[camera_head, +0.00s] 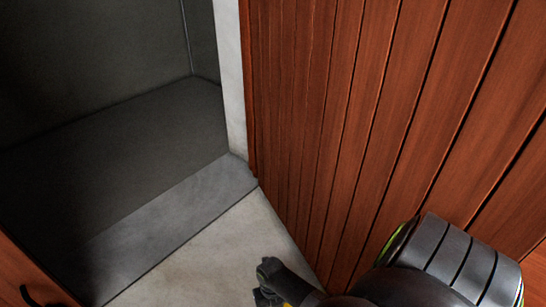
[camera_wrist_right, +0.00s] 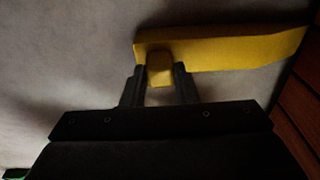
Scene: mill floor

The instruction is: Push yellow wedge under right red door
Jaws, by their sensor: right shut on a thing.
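The right red door (camera_head: 370,110) is a planked wooden panel standing open across the right of the head view. Its edge also shows at the right of the right wrist view (camera_wrist_right: 297,105). The yellow wedge (camera_wrist_right: 225,50) lies across the top of the wrist view, its narrow end pointing right, close to the door. I cannot tell whether it touches or is under the door. My right gripper (camera_wrist_right: 158,78) is shut on the wedge's yellow knob. In the head view the right gripper (camera_head: 270,284) is at the bottom, left of the door, mostly hiding the wedge. My left gripper is out of view.
A dark doorway with a grey sill (camera_head: 175,222) opens at the left. A pale jamb (camera_head: 232,85) stands beside the right door. Another red door (camera_head: 18,275) with a dark handle shows at the bottom left. Pale floor (camera_head: 215,255) is clear before the sill.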

